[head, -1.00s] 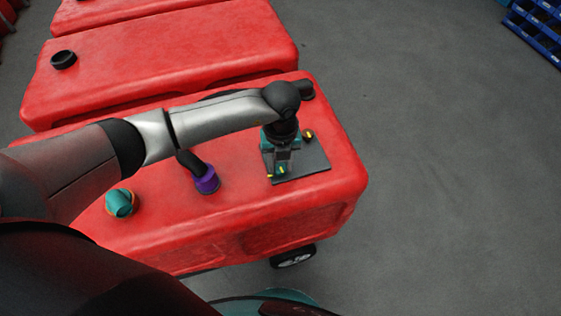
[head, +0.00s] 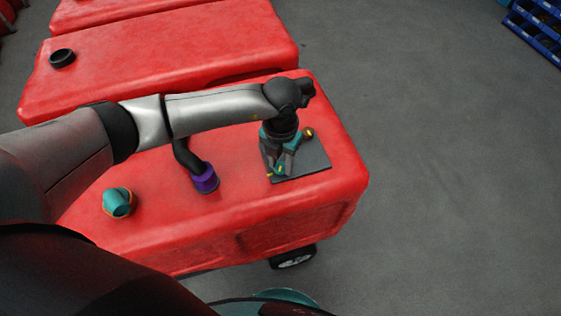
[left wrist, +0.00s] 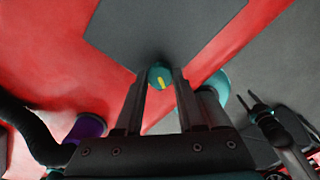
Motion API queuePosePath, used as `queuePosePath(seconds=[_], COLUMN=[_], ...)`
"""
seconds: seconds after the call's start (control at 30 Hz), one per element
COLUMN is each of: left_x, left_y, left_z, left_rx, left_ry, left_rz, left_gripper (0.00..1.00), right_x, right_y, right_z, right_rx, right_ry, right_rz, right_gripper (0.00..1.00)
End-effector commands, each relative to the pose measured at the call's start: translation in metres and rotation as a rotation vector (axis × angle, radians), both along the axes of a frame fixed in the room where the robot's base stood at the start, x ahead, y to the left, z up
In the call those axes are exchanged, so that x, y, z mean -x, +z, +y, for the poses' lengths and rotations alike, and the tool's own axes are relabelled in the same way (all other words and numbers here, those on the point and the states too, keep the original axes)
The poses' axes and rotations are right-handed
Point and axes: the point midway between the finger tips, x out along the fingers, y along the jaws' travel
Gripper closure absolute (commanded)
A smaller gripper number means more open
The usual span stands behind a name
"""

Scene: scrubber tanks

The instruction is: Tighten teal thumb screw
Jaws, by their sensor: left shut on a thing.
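The teal thumb screw (left wrist: 159,76) has a yellow mark on its top and sits at the edge of a dark grey plate (left wrist: 140,30). In the head view the plate (head: 312,165) lies on the red tank. My left gripper (left wrist: 160,78) points down and is shut on the screw, with one finger on each side. In the head view the left gripper (head: 276,171) is at the plate's near left corner and mostly hides the screw. What looks like my right gripper (left wrist: 264,106) shows at the right of the wrist view, away from the screw.
The red tank (head: 230,220) also bears a purple-collared black hose (head: 206,180), a teal cap (head: 118,203) and a small yellow-and-dark knob (head: 308,133) at the plate's far edge. Another red tank (head: 180,50) stands behind. Grey floor (head: 450,180) is clear at right.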

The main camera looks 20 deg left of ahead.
Motion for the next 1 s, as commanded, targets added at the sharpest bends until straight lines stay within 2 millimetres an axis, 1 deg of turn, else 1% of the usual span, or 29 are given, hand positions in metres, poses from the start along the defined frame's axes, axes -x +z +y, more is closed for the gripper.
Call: queuePosePath(seconds=[0.7, 1.0], left_x=[-0.002, -0.002], left_y=[0.001, 0.002], left_z=[0.0, 0.0], left_rx=[0.0, -0.001], left_ry=[-0.677, -0.904], left_rz=[-0.006, -0.007], left_gripper=[1.0, 1.0], right_x=[0.0, -0.003], right_y=[-0.027, -0.037], right_z=[0.0, -0.005], right_rx=[0.001, 0.005], right_ry=[0.0, -0.003], right_rz=[0.0, -0.007], right_gripper=[0.5, 0.5])
